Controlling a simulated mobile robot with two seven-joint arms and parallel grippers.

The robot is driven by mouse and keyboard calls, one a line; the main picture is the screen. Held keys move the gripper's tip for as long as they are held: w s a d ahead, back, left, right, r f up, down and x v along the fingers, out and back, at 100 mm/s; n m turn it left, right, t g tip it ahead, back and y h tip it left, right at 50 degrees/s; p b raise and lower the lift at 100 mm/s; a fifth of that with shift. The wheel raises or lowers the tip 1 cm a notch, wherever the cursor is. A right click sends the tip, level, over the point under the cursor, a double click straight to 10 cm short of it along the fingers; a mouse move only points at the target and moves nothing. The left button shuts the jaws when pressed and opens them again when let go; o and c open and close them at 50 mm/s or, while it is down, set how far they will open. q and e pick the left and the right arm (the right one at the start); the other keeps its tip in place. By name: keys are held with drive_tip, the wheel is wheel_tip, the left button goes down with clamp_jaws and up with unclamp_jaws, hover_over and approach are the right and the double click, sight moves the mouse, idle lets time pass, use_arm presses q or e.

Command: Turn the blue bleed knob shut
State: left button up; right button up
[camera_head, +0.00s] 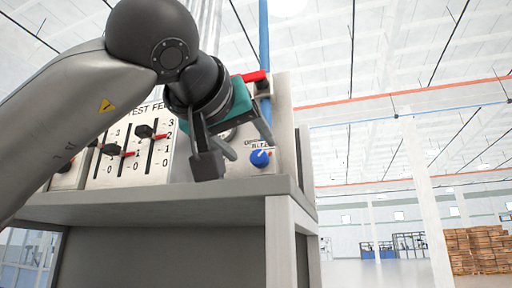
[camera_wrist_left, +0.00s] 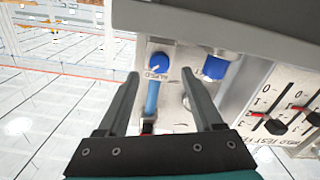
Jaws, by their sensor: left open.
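The blue bleed knob (camera_head: 260,157) sits on the front of a pale panel, low at its right end, under a printed label. My left gripper (camera_head: 238,148) is open and empty, in front of the panel just left of the knob. I cannot tell how far its fingers (camera_wrist_left: 161,73) stand from the knob; no contact shows. My right gripper is in neither view.
Sliders with red pointers (camera_head: 130,153) line the panel left of my gripper. A red handle (camera_head: 253,76) and a blue pipe (camera_head: 264,40) are above the knob. Another blue fitting (camera_wrist_left: 214,66) is beside the knob. A grey shelf edge (camera_head: 160,205) runs below.

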sight(257, 154)
use_arm(q)
drive_tip(key=shift+p+x, duration=0.4)
drive_tip(key=shift+x, duration=1.75)
drive_tip(key=shift+c, duration=0.2)
clamp_jaws()
